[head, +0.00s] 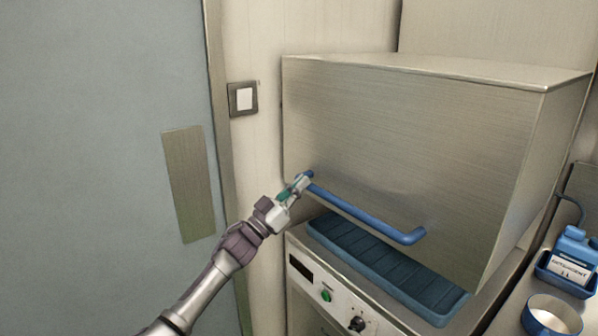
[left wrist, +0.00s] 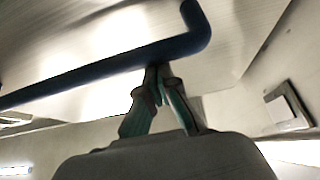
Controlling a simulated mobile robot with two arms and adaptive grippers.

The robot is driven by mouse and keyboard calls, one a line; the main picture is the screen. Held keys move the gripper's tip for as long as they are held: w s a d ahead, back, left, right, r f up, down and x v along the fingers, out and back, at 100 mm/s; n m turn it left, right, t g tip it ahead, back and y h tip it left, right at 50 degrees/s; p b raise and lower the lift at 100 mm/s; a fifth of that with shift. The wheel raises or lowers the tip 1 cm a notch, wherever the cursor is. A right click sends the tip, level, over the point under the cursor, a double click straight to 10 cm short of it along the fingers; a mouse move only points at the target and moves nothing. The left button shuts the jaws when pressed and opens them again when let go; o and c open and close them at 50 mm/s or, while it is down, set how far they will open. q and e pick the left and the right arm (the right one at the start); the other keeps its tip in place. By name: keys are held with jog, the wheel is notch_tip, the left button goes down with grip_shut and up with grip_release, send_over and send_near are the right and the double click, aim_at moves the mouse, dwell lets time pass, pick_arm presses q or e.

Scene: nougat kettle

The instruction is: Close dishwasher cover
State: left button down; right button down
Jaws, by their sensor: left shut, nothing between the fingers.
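The dishwasher cover (head: 420,140) is a steel box hood in the head view. It is raised, with a gap between its lower edge and the blue rack (head: 385,265) below. A blue bar handle (head: 365,215) runs along the lower front of the cover; it also shows in the left wrist view (left wrist: 100,78). My left gripper (head: 303,181) is at the left end of the handle. In the left wrist view its fingertips (left wrist: 158,72) are together at the bar, with nothing between them. Whether they touch the bar I cannot tell. My right gripper is not in view.
The dishwasher base has a control panel (head: 335,305) with a green button and a black knob. A blue bottle (head: 573,262) and a round bowl (head: 552,315) stand at the right. A wall switch (head: 243,98) and a grey door (head: 100,120) are at the left.

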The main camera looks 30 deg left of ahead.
pick_arm(q)
notch_tip(320, 180, down, 18)
jog(key=b, duration=1)
jog(key=shift+w, duration=0.15)
